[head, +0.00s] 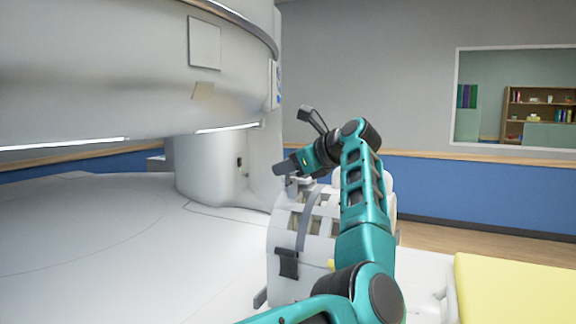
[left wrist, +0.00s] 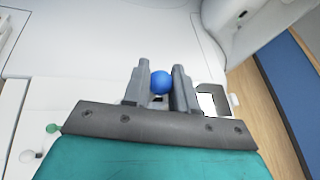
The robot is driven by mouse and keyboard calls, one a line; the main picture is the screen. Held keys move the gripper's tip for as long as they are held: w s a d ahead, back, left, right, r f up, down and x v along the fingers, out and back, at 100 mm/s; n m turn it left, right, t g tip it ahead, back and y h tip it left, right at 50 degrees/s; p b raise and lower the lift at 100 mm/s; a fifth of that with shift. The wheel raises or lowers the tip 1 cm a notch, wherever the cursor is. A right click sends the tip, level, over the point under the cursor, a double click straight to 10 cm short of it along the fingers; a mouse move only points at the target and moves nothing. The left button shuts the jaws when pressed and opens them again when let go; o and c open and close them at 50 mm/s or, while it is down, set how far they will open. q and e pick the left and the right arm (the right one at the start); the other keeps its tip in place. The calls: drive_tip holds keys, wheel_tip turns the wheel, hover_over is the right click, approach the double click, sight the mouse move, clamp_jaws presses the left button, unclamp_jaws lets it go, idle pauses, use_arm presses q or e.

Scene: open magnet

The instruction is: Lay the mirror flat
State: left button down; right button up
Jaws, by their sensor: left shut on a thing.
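My left gripper (head: 284,171) is above the top of the white head coil (head: 283,235), which stands on the white bed. In the left wrist view, the left gripper (left wrist: 159,84) is shut on a blue ball-shaped knob (left wrist: 160,83), with one finger on each side. In the head view the knob does not show clearly. A small dark-framed plate with a bright face (left wrist: 211,100), perhaps the mirror, shows just right of the fingers. Its tilt is hard to tell, and the gripper hides part of the area around it. My right gripper is in neither view.
The large white magnet housing (head: 120,75) overhangs the left side, with a white support column (head: 215,170) behind the coil. A yellow pad (head: 510,290) lies at the right. The pale surface (head: 100,240) at left is clear.

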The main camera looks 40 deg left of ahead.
use_arm(q)
drive_tip(key=c, duration=0.9)
unclamp_jaws()
drive_tip(key=shift+c, duration=0.2)
drive_tip(key=v, duration=1.3)
drive_tip(key=shift+b, duration=0.4)
drive_tip(key=shift+a, duration=0.1)
